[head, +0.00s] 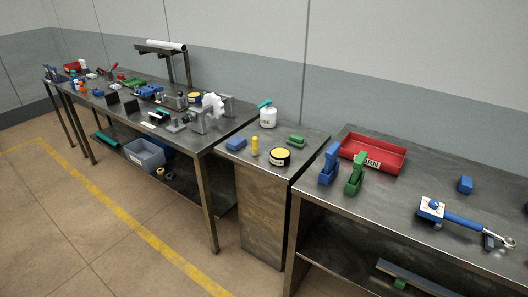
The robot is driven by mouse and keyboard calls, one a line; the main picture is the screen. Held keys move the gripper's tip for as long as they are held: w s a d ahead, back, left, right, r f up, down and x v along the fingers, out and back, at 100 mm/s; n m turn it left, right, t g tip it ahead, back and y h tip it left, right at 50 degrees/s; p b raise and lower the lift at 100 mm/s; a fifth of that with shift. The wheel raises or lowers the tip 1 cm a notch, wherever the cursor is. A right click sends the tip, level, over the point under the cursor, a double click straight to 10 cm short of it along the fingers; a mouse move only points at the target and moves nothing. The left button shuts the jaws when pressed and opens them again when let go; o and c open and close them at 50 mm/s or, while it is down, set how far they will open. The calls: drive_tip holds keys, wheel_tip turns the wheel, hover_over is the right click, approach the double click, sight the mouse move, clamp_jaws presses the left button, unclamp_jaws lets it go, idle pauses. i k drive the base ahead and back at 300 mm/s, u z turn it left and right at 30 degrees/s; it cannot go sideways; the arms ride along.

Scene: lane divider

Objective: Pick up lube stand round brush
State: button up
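A narrow metal stand (232,150) stands between two benches and looks like the lube stand. On it is a low round black item with a yellow top (280,156), lying flat near the front right corner. A small upright yellow item (255,146) stands to its left. A blue block-like item (236,144) and a green one (296,140) also lie there. A white container with a teal top (267,116) stands at the back. I cannot tell for sure which of these is the round brush. My gripper is not in view.
The left bench (235,117) is crowded with tools and fixtures. The right bench (400,190) holds a red bin (372,156), blue (328,168) and green (355,176) upright tools, and a blue-handled tool (460,220). Open floor with a yellow line (130,230) lies in front.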

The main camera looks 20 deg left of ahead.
sight(255, 153)
drive_tip(key=u, duration=1.05)
drive_tip(key=i, duration=1)
drive_tip(key=z, duration=4.65)
drive_tip(key=i, duration=0.1)
drive_tip(key=u, duration=3.25)
